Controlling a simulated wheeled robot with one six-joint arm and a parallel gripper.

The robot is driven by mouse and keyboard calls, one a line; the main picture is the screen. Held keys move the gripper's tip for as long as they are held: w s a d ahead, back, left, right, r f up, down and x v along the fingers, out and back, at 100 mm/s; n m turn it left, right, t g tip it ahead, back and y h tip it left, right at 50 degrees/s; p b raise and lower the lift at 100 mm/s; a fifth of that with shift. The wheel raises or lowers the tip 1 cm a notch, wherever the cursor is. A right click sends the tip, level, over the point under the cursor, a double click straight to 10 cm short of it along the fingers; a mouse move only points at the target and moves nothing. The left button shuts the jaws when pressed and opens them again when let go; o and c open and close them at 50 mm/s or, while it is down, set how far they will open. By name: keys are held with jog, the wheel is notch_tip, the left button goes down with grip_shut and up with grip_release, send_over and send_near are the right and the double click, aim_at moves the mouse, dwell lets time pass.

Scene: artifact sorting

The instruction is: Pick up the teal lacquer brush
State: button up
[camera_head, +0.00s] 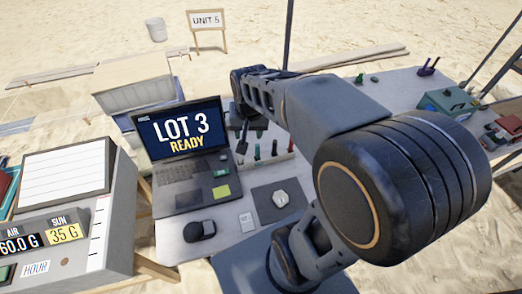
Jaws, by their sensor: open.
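A pale rack (262,163) behind the grey mat holds several small upright tools. One has a green-teal handle (257,152), but it is too small for me to tell whether it is the teal lacquer brush. Beside it stand a red-handled tool (275,147) and another green one (290,145). My gripper (245,125) hangs at the far end of my arm, above the rack's left end, right of the laptop. Its jaws are open; the fingers are dark and small, and I see nothing held. My forearm hides part of the table behind the rack.
A laptop (185,150) reading "LOT 3 READY" stands left of the rack. A pale object (280,198) lies on the grey mat (262,207). A scale-like console (75,215) fills the left. A green toolbox (447,103) and small items stand at the right.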

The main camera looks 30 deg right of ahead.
aim_at(257, 145)
jog(key=w+d+f+m+g, duration=0.2)
jog(key=w+d+f+m, duration=0.4)
jog(key=w+f, duration=0.15)
jog(key=f, duration=0.7)
jog(key=shift+w+d+f, duration=0.2)
jog(key=shift+w, duration=0.1)
jog(key=shift+d+f+p, duration=0.1)
jog(key=shift+f+p, duration=0.3)
jog(key=shift+f, duration=2.8)
jog(key=shift+c, duration=0.3)
grip_shut()
